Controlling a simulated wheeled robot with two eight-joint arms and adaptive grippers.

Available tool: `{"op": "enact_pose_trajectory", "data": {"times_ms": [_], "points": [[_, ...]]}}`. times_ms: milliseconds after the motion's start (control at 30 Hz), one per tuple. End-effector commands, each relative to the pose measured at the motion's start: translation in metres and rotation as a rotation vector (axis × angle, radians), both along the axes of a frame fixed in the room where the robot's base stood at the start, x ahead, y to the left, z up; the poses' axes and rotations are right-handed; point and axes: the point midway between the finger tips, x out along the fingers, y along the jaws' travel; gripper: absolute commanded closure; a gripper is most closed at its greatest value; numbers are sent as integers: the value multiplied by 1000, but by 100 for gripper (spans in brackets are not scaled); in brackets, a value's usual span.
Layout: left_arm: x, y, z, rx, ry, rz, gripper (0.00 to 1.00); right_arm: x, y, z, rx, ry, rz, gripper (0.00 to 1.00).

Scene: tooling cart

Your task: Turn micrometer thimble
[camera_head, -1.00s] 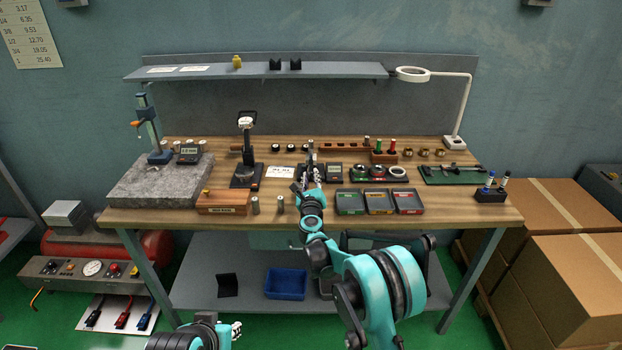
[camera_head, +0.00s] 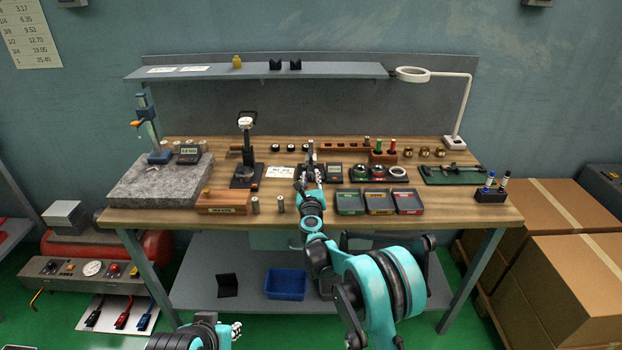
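The micrometer (camera_head: 311,145) stands near the middle of the wooden bench top, beside a small digital readout (camera_head: 334,173). Only a small upright part of it shows; my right gripper covers the rest. My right gripper (camera_head: 312,165) is at the micrometer, reaching in from the front. Its fingers are small and dark here, and I cannot tell whether they are open or shut, or touching the thimble. My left gripper (camera_head: 237,330) shows at the bottom, low in front of the bench, far from the micrometer; its finger state is unclear.
Red, yellow and green-edged trays (camera_head: 379,202) lie right of my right arm. A white card (camera_head: 280,172) and a dial gauge stand (camera_head: 246,150) are to the left. A granite plate (camera_head: 150,188) fills the bench's left end. A wooden block (camera_head: 222,202) sits at the front edge.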

Motion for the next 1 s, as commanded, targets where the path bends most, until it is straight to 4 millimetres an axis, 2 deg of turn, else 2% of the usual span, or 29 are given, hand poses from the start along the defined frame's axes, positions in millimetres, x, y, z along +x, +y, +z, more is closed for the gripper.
{"op": "enact_pose_trajectory", "data": {"times_ms": [200, 333, 800, 1000], "points": [[0, 0, 0, 0, 0, 0, 74, 0, 0, 0, -1, 0, 0, 74], [0, 0, 0, 0, 0, 0, 74, -10, 0, 0, -1, 0, 1, 74], [0, 0, 0, 0, 0, 0, 74, -103, 0, 0, -1, 0, 1, 74], [0, 0, 0, 0, 0, 0, 74, -119, 0, 0, 0, 0, 1, 74]]}}
